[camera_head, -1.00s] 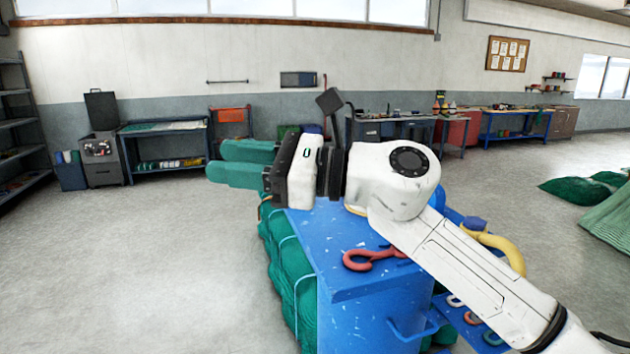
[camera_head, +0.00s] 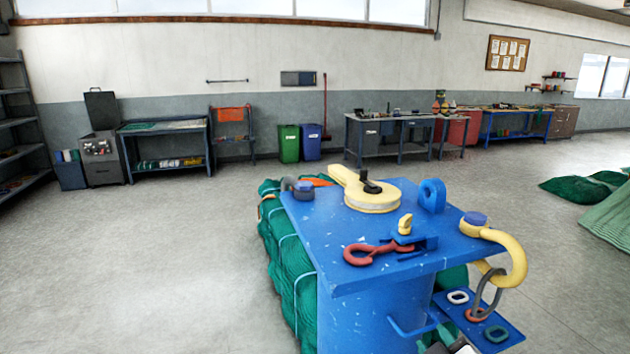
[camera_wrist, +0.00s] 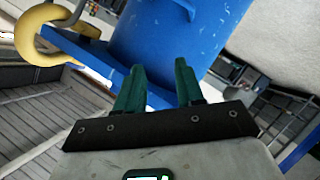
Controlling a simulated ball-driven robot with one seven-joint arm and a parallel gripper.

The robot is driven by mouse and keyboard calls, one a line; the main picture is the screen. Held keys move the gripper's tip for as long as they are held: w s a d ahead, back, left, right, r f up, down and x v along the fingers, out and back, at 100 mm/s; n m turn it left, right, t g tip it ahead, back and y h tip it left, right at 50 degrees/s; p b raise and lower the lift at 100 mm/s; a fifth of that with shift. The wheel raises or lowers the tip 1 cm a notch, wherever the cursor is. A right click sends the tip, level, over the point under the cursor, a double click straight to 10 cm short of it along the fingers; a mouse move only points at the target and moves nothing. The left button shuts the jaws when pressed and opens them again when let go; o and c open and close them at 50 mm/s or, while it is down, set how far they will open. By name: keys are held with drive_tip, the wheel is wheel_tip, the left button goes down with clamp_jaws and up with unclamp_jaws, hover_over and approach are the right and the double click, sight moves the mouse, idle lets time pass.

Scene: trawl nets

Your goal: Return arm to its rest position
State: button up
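My gripper (camera_wrist: 158,80) shows in the wrist view, its two green fingers apart with nothing between them. The blue stand's body (camera_wrist: 170,45) is beyond the fingertips, with a yellow hook (camera_wrist: 38,42) at the upper left. In the head view my arm is off the blue table top (camera_head: 330,235). Only a small pale part, apparently of my arm, shows at the bottom edge, and the fingers are out of that view.
On the blue top are a yellow-and-white pulley block (camera_head: 372,200), a red hook (camera_head: 375,253) and a blue eye (camera_head: 432,196). A yellow hook (camera_head: 512,255) hangs at its right corner. Green netting (camera_head: 285,270) is beside the stand. The floor at left is clear.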

drive_tip(key=s+d+f+m+g, duration=0.2)
drive_tip(key=s+f+m+g, duration=0.15)
drive_tip(key=s+f, duration=0.5)
drive_tip(key=s+d+f+m+g, duration=0.2)
drive_tip(key=s+f+g, duration=0.2)
drive_tip(key=s+f, duration=0.45)
drive_tip(key=s+d+f+m+g, duration=0.1)
drive_tip(key=s+f+g, duration=0.1)
drive_tip(key=s, duration=0.7)
drive_tip(key=s+d+f+m+g+y, duration=0.1)
drive_tip(key=s+f+m+g, duration=0.1)
drive_tip(key=s, duration=0.7)
drive_tip(key=shift+s+f+g+b, duration=0.15)
drive_tip(key=shift+f+g+b, duration=0.25)
drive_tip(key=shift+g, duration=0.45)
drive_tip(key=shift+d+f, duration=0.1)
